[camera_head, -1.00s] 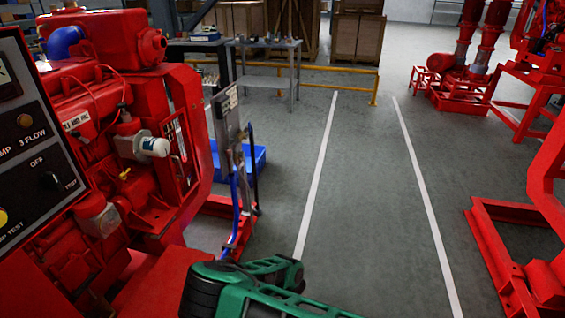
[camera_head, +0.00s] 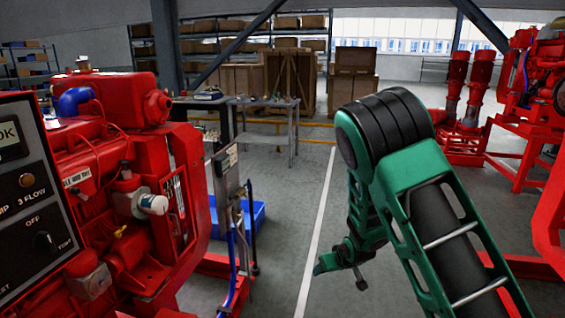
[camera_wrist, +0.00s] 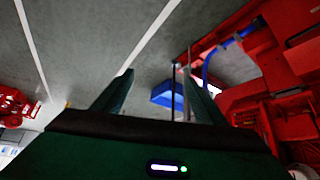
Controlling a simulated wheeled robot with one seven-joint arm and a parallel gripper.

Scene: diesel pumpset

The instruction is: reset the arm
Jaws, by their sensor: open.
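My gripper (camera_head: 340,270) hangs low at the end of my green and black arm, right of the red diesel engine (camera_head: 110,175) in the head view. In the wrist view my gripper (camera_wrist: 158,90) shows two green fingers set wide apart with nothing held between them. Grey floor with a white line shows beyond the fingers. The red pumpset frame (camera_wrist: 260,75) lies to the right in the wrist view.
A control panel (camera_head: 35,190) stands at the left. A blue bin (camera_head: 250,217) sits on the floor behind a grey post (camera_head: 227,185). A metal table (camera_head: 265,104) and wooden crates (camera_head: 355,82) stand at the back. Red pumps (camera_head: 465,110) stand at the right.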

